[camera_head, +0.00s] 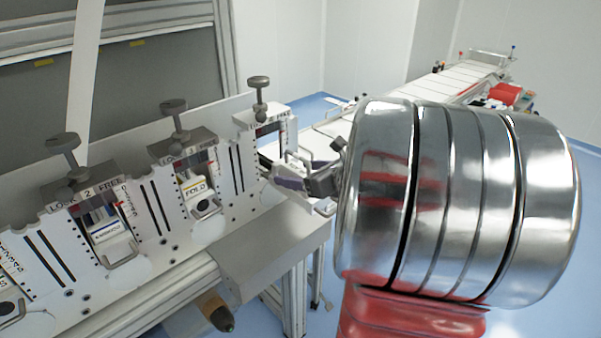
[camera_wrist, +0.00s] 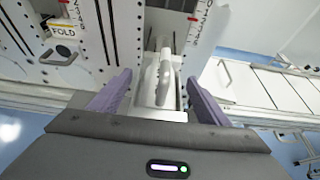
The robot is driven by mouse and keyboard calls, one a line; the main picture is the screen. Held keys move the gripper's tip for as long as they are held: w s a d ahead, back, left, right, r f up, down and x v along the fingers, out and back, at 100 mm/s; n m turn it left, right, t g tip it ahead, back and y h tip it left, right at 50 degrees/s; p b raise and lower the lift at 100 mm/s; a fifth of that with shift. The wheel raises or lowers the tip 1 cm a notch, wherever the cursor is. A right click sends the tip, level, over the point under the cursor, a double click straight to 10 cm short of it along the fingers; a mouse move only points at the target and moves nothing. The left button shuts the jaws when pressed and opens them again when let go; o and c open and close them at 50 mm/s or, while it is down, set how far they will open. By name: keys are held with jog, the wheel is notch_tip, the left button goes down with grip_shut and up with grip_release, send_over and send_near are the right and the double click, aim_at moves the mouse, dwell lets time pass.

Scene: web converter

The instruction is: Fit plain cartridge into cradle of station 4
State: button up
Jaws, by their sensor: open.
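Station 4 (camera_head: 264,122) is the far right white station on the sloped panel, with a grey knob (camera_head: 258,84) above it. In the wrist view, a plain white cartridge (camera_wrist: 166,84) with a raised handle sits at the lower end of station 4's cradle (camera_wrist: 190,35). Whether it is fully seated cannot be told. My gripper (camera_wrist: 160,84) is open, with its purple fingers on either side of the cartridge and gaps visible at both sides. In the head view, my gripper (camera_head: 291,172) is in front of station 4, and my arm partly hides the cartridge.
Station 3 (camera_head: 190,160) holds a cartridge marked FOLD (camera_head: 198,190), and station 2 (camera_head: 90,200) holds another labelled cartridge (camera_head: 110,238). A grey ledge (camera_head: 262,245) lies below the panel. A long conveyor (camera_head: 445,85) with a red item (camera_head: 505,93) runs behind at right.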

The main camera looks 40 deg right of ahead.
jog(key=shift+s+r, duration=0.3)
jog(key=shift+s, duration=0.15)
jog(key=v, duration=1.1)
jog(key=shift+r, duration=0.1)
dwell(0.4)
